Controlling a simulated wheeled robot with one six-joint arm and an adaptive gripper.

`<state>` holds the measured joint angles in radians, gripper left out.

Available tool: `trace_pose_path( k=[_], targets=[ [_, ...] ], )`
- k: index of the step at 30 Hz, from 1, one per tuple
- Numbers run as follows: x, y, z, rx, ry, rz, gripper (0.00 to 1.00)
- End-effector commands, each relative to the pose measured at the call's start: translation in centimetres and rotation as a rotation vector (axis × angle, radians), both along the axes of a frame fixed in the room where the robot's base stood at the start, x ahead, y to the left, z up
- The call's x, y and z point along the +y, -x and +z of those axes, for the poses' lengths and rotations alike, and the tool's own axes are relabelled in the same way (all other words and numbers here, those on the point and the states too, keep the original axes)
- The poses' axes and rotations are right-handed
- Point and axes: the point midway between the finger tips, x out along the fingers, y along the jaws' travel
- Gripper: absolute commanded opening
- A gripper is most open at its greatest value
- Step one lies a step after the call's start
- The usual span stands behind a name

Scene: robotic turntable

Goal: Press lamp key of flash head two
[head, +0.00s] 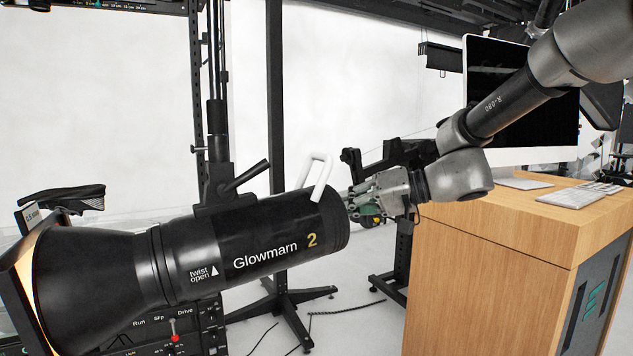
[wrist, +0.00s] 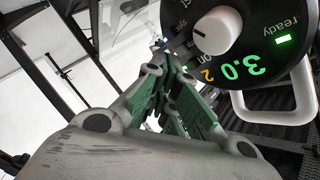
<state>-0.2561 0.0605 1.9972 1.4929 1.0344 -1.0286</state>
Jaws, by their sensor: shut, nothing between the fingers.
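Flash head two (head: 235,250) is a black cylinder marked "Glowmarn 2", with a white handle (head: 318,175) at its rear end. My gripper (head: 352,203) is shut and empty, right beside the rear end of the flash head. In the wrist view the round black rear panel (wrist: 235,55) shows a white knob (wrist: 217,30), a green "3.0", an orange "2" and a lit green ready light (wrist: 284,39). My gripper's green fingers (wrist: 165,75) point up just left of this panel. The lamp key cannot be made out; part of the panel is hidden behind the fingers.
A wooden desk (head: 490,270) with a monitor (head: 520,100) and keyboard (head: 580,195) stands at the right. A black stand (head: 280,300) has its feet on the floor behind the flash head. A control panel (head: 165,335) sits below the flash head.

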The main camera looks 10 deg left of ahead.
Motion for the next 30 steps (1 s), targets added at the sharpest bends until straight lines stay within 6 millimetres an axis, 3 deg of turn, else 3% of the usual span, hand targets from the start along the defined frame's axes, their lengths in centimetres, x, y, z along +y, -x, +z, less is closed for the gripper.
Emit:
trace_pose_path(
  k=[30],
  targets=[
    [0.63,0.42,-0.07,0.000,0.000,0.000,0.00]
  ],
)
